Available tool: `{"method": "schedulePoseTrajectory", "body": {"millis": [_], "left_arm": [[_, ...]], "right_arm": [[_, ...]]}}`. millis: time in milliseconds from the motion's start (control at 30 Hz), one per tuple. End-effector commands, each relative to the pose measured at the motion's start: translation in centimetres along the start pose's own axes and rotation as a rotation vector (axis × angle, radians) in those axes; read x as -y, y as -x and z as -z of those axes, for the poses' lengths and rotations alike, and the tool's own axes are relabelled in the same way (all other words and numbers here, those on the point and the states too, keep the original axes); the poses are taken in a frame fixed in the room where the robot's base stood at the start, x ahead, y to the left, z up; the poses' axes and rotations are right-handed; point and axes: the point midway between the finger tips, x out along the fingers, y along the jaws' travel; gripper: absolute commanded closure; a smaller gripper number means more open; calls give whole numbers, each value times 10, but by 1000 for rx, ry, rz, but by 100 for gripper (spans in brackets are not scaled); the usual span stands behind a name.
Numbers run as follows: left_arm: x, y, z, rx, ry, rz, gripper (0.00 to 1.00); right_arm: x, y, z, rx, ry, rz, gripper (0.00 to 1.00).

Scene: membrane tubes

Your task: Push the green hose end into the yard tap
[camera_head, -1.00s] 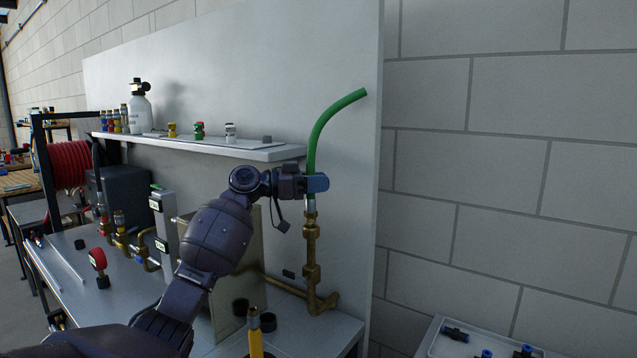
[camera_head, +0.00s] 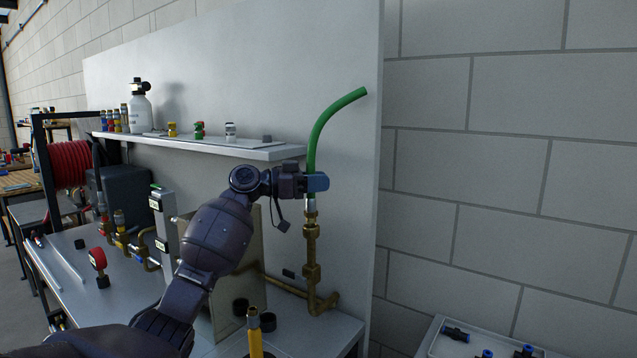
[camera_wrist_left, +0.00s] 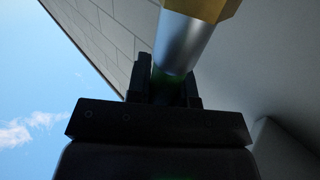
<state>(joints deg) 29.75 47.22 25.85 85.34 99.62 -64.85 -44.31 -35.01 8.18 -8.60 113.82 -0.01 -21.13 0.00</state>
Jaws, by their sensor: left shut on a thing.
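The green hose (camera_head: 329,122) rises from my left gripper (camera_head: 316,183) and curves up to the right. My left gripper is shut on the hose near its lower end. Below the fingers a silver sleeve (camera_head: 311,202) shows, directly above the brass tap fitting (camera_head: 311,228) on an upright brass pipe. In the left wrist view the silver sleeve (camera_wrist_left: 180,43) meets the brass (camera_wrist_left: 203,8); no gap shows between them. How deep the hose end sits inside is hidden. The right gripper is not in view.
A shelf (camera_head: 262,154) with small fittings and a white bottle (camera_head: 140,113) is behind my arm. A yellow-and-brass tool (camera_head: 254,333) stands at the bench front. A red hose reel (camera_head: 70,164) is at left. A tray (camera_head: 433,345) sits lower right.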

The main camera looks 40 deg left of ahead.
Motion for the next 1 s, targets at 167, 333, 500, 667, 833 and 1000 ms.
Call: {"method": "schedulePoseTrajectory", "body": {"millis": [167, 333, 500, 667, 833, 1000], "left_arm": [[0, 0, 0, -1, -1, 0, 100], [0, 0, 1, -1, -1, 0, 100], [0, 0, 1, -1, -1, 0, 100], [0, 0, 1, -1, -1, 0, 100], [0, 0, 0, -1, -1, 0, 100], [0, 0, 1, -1, -1, 0, 100]], "right_arm": [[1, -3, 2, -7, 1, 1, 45], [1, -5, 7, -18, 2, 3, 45], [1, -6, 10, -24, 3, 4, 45], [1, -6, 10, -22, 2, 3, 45], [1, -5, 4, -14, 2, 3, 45], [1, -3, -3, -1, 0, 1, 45]]}}
